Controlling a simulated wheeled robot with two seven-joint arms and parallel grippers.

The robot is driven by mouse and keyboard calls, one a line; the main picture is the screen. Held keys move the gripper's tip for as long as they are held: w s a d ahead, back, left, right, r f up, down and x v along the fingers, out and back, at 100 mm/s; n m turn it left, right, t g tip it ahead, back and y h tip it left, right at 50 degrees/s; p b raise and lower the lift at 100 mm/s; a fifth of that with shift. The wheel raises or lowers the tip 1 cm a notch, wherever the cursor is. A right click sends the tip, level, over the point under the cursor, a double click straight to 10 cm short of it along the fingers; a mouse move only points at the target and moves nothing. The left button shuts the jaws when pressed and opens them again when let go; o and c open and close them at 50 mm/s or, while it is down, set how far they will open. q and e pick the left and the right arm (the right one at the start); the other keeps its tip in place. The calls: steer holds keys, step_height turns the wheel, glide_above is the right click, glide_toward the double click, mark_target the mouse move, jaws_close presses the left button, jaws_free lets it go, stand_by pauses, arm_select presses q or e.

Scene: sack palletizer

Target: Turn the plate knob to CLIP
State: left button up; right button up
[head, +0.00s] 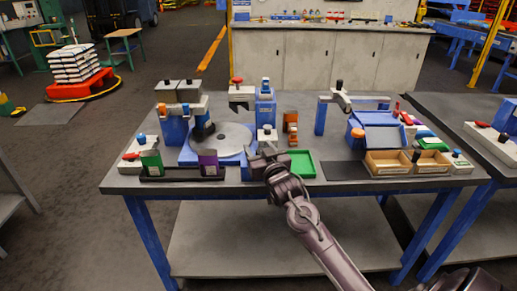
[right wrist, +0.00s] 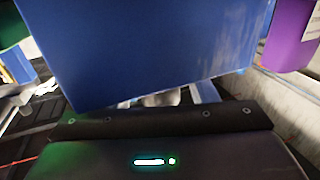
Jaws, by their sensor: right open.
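A round grey plate (head: 232,136) lies on the blue-framed machine at the left of the bench. Close to its right is a small white box (head: 267,137) with a dark knob on top. Another white box (head: 131,164) with a blue knob stands at the bench's left front. No label is readable, so I cannot tell which knob is the plate knob or its setting. My right gripper (head: 264,153) is open and empty just in front of the nearer white box. Contact cannot be told. My left gripper is out of view.
A blue block (right wrist: 165,50) fills much of the right wrist view, with a purple piece (right wrist: 292,35) beside it. A green tray (head: 302,163) is right of my gripper. Cardboard bins (head: 388,169) stand further right. A black rail (head: 180,178) holds green and purple pieces.

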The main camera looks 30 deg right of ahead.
steer(key=shift+w, duration=0.1)
steer(key=c, duration=1)
steer(key=shift+o, duration=0.2)
